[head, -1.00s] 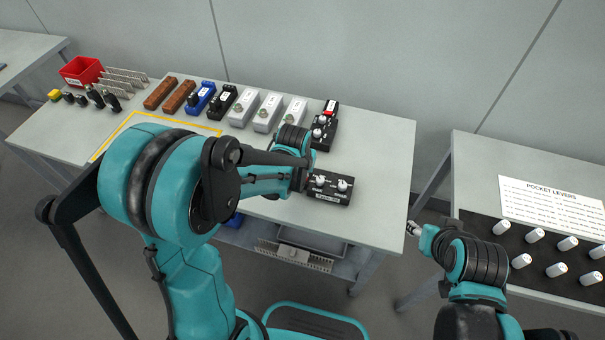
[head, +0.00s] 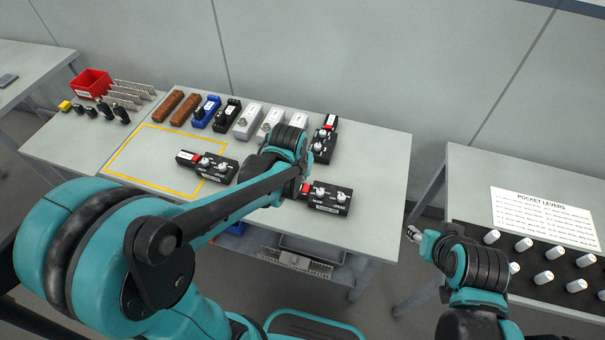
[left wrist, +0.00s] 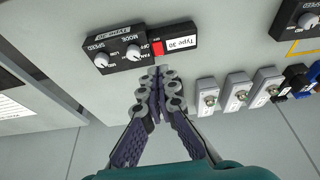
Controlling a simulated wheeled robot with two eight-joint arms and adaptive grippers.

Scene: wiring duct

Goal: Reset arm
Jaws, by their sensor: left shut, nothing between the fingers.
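My left gripper (left wrist: 156,72) is shut and empty in the left wrist view, its fingertips by the lower edge of a black control box with two white knobs (left wrist: 120,52) and a white label. I cannot tell whether they touch it. In the head view my left wrist hides those fingers; the black box (head: 328,199) lies just right of the wrist. My right gripper (head: 413,233) is off the table's right edge, over the gap between tables; its jaws are too small to judge.
Another black box (head: 216,166) lies on the yellow outline and a third (head: 322,147) stands at the back right. Grey (head: 247,122), blue and brown blocks line the back. A red bin (head: 92,84) is at the far left. A second table with white cylinders (head: 543,279) is at right.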

